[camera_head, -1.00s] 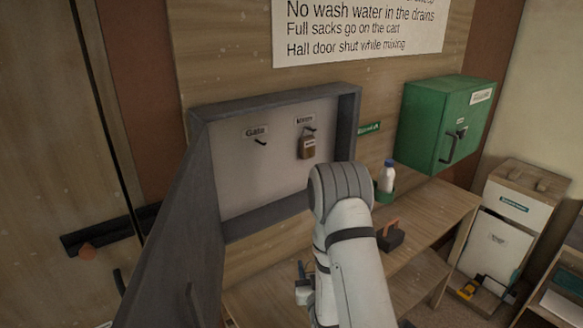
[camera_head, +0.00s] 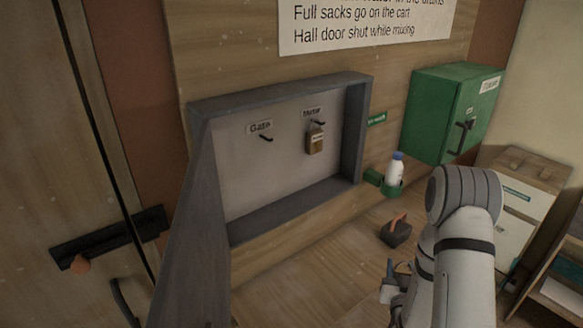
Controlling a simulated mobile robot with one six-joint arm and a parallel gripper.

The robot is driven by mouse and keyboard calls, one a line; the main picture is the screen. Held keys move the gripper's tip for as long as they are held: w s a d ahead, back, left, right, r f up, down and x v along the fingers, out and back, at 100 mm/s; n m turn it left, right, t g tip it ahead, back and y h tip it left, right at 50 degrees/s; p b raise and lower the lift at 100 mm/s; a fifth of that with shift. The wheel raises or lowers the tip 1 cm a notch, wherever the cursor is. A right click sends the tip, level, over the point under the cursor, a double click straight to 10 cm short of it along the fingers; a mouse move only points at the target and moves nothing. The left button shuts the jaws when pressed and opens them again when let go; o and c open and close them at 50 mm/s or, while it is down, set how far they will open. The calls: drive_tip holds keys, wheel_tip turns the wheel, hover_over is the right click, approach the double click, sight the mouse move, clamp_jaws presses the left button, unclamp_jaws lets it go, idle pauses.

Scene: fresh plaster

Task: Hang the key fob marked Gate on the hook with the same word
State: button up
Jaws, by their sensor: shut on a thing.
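The hook marked Gate (camera_head: 266,138) is on the pale back panel of an open grey wall box (camera_head: 270,203), at the left. It is bare, under its label (camera_head: 261,127). To its right, a brown fob (camera_head: 315,140) hangs from a second hook, whose label seems to read Meter. I see no fob marked Gate. My gripper (camera_head: 389,276) shows only as small blue-grey parts left of my arm, low in the view and well right of and below the box. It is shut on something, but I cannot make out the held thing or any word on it.
The box's grey door (camera_head: 185,250) stands open at the left. A white bottle (camera_head: 394,172) sits in a green holder right of the box. A dark block with an orange handle (camera_head: 396,232) rests on the wooden bench (camera_head: 300,285). A green cabinet (camera_head: 432,112) hangs at the right.

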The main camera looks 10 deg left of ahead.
drive_tip(key=w+a+r+n+g+y, duration=0.1)
drive_tip(key=a+r+n+g+y, duration=0.15)
drive_tip(key=a+r+y, duration=0.4)
drive_tip(key=a+r+n+g+y, duration=0.15)
drive_tip(key=a+r+n, duration=0.25)
drive_tip(key=a, duration=0.5)
drive_tip(key=w+a+r+n+g+y, duration=0.1)
drive_tip(key=a+r+n+g+y, duration=0.15)
drive_tip(key=a+r, duration=0.4)
drive_tip(key=s+a+r+g, duration=0.1)
drive_tip(key=s+a+r, duration=0.1)
drive_tip(key=r, duration=0.3)
drive_tip(key=s+a+r+n+g, duration=0.1)
drive_tip(key=s+a+r, duration=0.1)
drive_tip(key=a+r, duration=0.15)
drive_tip(key=s+a+r+g, duration=0.1)
drive_tip(key=s+a+r, duration=0.1)
drive_tip(key=r, duration=0.3)
drive_tip(key=shift+w+a+f+b, duration=0.15)
drive_tip(key=shift+w+a+b, duration=0.3)
drive_tip(key=shift+w+a, duration=1)
drive_tip(key=shift+w+a+f+b, duration=0.1)
drive_tip(key=shift+w+a+b, duration=0.3)
drive_tip(key=shift+w+a, duration=1.05)
drive_tip(key=shift+w+a+f+p, duration=0.25)
drive_tip(key=shift+a+p, duration=0.1)
drive_tip(key=shift+a, duration=0.1)
drive_tip(key=o, duration=1.1)
drive_tip(key=shift+c, duration=0.2)
